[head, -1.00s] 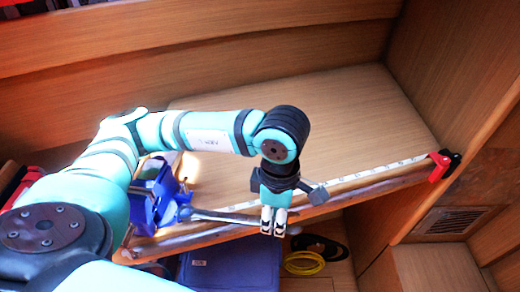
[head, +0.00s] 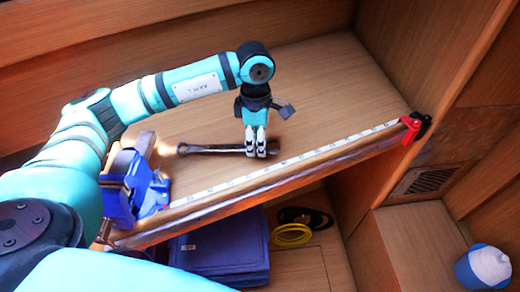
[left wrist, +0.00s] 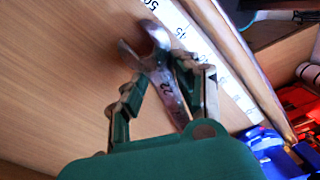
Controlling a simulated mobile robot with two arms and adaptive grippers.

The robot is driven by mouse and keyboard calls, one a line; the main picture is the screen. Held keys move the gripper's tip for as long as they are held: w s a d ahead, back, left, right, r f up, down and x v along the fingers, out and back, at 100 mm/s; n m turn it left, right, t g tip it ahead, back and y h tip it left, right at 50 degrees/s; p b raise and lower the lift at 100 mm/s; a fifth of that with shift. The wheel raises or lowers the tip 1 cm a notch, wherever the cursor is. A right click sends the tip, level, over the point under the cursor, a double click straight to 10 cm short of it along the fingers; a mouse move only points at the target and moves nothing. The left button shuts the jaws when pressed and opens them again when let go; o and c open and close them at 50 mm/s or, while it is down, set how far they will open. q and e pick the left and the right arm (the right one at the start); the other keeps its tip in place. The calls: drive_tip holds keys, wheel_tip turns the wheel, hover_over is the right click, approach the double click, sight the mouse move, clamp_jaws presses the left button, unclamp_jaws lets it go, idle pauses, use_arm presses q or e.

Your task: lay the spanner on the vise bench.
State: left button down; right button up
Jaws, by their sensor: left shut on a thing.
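The spanner (head: 213,149) is a dark metal tool in the head view. My left gripper (head: 261,153) points down and is shut on it near its right end; the spanner's other end reaches left toward the vise. In the left wrist view the spanner (left wrist: 166,88), marked 22, lies between the fingers of the gripper (left wrist: 158,78), its open jaw end past them. The vise bench (head: 335,85) is a wooden top under the spanner, behind the measuring strip. I cannot tell whether the spanner touches the wood. My right gripper is not in view.
A blue vise (head: 128,187) stands at the bench's left end. A measuring strip (head: 290,163) runs along the front edge to a red clamp (head: 413,127). The bench top's back and right are clear.

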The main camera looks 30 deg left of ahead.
sight(260, 159)
use_arm(q)
drive_tip(key=f, duration=0.3)
drive_tip(key=shift+d+b, duration=0.25)
drive_tip(key=shift+b, duration=0.15)
drive_tip(key=shift+d, duration=0.15)
drive_tip(key=shift+s, duration=0.2)
drive_tip(key=shift+f, duration=0.2)
drive_tip(key=c, duration=1.4)
unclamp_jaws()
drive_tip(key=o, duration=0.4)
drive_tip(key=shift+o, duration=0.2)
drive_tip(key=shift+w, duration=0.2)
drive_tip(key=shift+r, duration=0.45)
drive_tip(key=r+b, duration=0.1)
drive_tip(key=r, duration=0.2)
drive_tip(key=r+b, duration=0.1)
drive_tip(key=r, duration=0.3)
drive_tip(key=r+b, duration=0.2)
drive_tip(key=r, duration=0.1)
drive_tip(key=shift+w+a+r, duration=0.2)
drive_tip(key=shift+w+r, duration=0.05)
drive_tip(key=shift+r, duration=0.5)
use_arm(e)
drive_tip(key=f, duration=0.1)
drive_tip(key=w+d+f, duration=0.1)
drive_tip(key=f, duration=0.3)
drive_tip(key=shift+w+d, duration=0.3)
